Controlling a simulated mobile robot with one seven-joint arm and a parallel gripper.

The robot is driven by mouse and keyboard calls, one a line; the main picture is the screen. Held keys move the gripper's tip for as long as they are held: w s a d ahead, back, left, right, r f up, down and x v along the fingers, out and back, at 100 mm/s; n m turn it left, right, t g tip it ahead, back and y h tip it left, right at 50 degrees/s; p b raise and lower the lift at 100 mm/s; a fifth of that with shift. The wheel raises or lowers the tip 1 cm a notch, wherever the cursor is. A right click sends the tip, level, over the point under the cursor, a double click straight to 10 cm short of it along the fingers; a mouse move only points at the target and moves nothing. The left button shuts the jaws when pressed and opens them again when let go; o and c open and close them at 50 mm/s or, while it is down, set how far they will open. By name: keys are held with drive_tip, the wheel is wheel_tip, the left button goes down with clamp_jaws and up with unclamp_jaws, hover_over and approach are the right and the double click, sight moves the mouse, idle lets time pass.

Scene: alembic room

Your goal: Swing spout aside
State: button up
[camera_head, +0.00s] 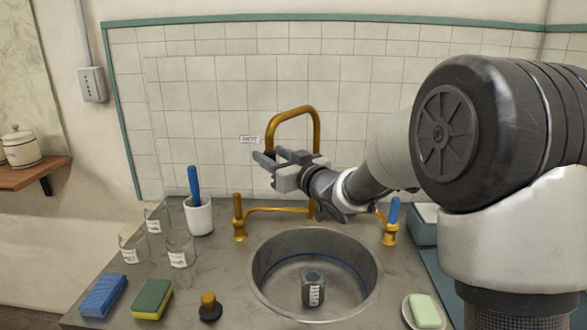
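The brass spout (303,109) rises behind the sink as a tall arch, its outlet end curving down at the left behind my gripper. The faucet body is brass, with an orange-brown tap handle (238,210) at the left and a blue tap handle (394,211) at the right. My gripper (262,160) is in front of the spout's lower part and points left. Its fingers look spread apart at the left end, with nothing clearly between them. My gripper and wrist hide part of the spout; whether they touch it I cannot tell.
The round steel sink (262,290) holds a dark labelled bottle (313,287). Around it stand a white cup (199,216) with a blue-handled tool, glass beakers (180,249), sponges (152,299), a black stopper (209,308) and a soap dish (407,312). A tiled wall is close behind.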

drive_tip(key=v, duration=1)
drive_tip(key=shift+s, duration=0.3)
drive_tip(key=shift+d, duration=0.1)
